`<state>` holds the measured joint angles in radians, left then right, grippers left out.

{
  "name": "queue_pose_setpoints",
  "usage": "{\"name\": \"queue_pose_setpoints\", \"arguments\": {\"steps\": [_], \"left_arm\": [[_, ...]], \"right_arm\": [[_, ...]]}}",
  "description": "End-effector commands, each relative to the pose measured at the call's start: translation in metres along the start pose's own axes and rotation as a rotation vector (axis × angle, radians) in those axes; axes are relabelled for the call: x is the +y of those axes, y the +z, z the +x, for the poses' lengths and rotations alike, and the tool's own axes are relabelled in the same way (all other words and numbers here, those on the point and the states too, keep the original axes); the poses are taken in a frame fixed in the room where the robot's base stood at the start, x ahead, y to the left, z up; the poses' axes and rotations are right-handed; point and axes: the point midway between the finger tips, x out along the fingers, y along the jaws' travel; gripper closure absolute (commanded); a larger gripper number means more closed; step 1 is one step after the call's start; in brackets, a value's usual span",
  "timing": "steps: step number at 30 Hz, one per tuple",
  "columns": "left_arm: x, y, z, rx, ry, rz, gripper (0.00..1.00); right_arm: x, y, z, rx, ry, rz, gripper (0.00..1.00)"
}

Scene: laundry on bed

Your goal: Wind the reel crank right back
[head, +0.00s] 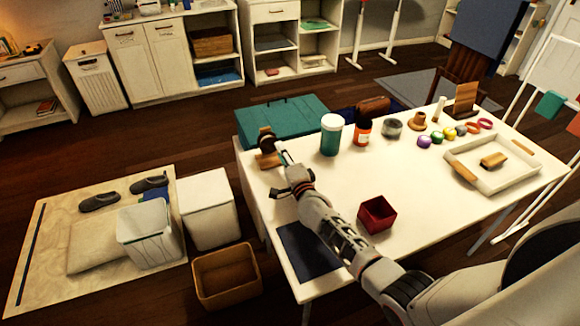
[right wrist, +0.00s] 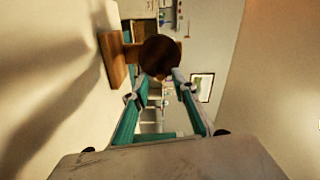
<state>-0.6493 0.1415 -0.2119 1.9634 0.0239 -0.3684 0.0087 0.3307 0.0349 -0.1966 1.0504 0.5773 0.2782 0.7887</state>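I cannot make out the crank handle. My right gripper (head: 281,153) reaches the reel from the right. In the right wrist view its teal-lined fingers (right wrist: 160,76) are apart, one tip at each side of the round face's lower edge. Contact cannot be told. My left gripper is not in view.
A teal case (head: 283,118) lies behind the reel. A green-white jar (head: 331,135) and orange bottle (head: 362,131) stand to its right. A red box (head: 377,214) and dark mat (head: 308,250) lie nearer. A white tray (head: 520,176) is far right. The table's middle is clear.

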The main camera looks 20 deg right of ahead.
Motion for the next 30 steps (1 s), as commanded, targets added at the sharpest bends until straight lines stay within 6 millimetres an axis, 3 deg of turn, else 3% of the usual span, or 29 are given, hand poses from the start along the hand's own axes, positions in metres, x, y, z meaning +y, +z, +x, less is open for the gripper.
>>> {"name": "queue_pose_setpoints", "arguments": {"steps": [16, 21, 30], "left_arm": [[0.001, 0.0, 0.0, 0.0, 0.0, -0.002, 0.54], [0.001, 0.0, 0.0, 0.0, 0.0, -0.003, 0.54], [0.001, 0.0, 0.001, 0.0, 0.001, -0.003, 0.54]], "right_arm": [[0.001, 0.0, -0.092, 0.0, 0.001, 0.0, 0.73], [0.0, 0.0, -0.105, 0.001, 0.001, -0.001, 0.73], [0.0, 0.0, -0.107, 0.001, 0.0, -0.001, 0.73]]}}
